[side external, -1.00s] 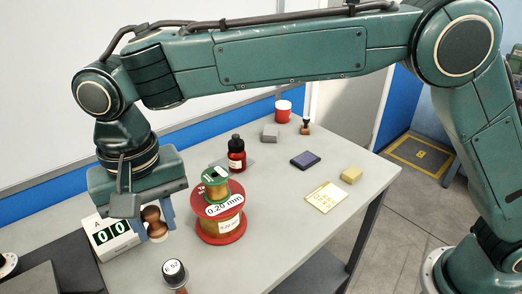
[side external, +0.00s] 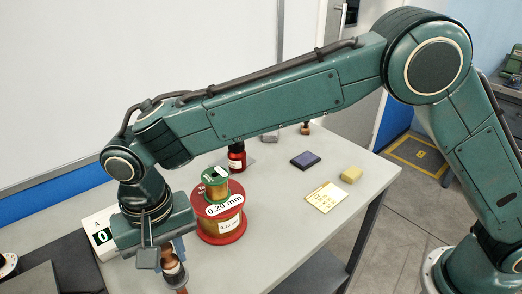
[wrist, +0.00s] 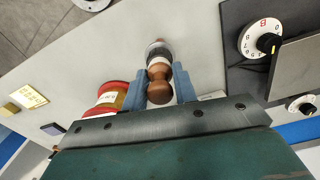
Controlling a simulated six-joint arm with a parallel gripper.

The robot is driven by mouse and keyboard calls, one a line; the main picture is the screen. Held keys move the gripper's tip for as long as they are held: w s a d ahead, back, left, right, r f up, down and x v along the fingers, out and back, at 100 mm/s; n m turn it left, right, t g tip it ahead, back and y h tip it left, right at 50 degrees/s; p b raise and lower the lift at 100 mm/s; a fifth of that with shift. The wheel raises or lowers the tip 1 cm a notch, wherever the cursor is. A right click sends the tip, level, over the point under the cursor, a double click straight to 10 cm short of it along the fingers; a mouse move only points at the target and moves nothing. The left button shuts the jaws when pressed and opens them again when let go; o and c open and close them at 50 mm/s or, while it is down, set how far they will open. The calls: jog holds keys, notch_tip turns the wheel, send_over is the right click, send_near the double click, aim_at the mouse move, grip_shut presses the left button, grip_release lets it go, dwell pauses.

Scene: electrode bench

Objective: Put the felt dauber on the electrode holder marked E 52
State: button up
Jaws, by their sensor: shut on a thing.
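The felt dauber (wrist: 159,92), a brown turned-wood piece, is between the blue fingers of my gripper (wrist: 160,83), which is shut on it. In the side view the dauber (side external: 168,259) shows partly below the gripper body. I cannot tell whether dauber and holder touch.
A red wire spool with a smaller green one on top (side external: 219,212) stands close right of the gripper. A white counter box (side external: 101,238) is partly hidden at left. A red bottle (side external: 237,157), dark pad (side external: 305,160) and yellow block (side external: 351,174) stand farther back.

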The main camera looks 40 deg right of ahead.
aim_at(164, 246)
jog(key=shift+f, duration=0.2)
jog(key=o, duration=1)
jog(key=shift+c, duration=0.2)
jog(key=shift+r, duration=0.1)
notch_tip(164, 246, up, 12)
dwell(0.6)
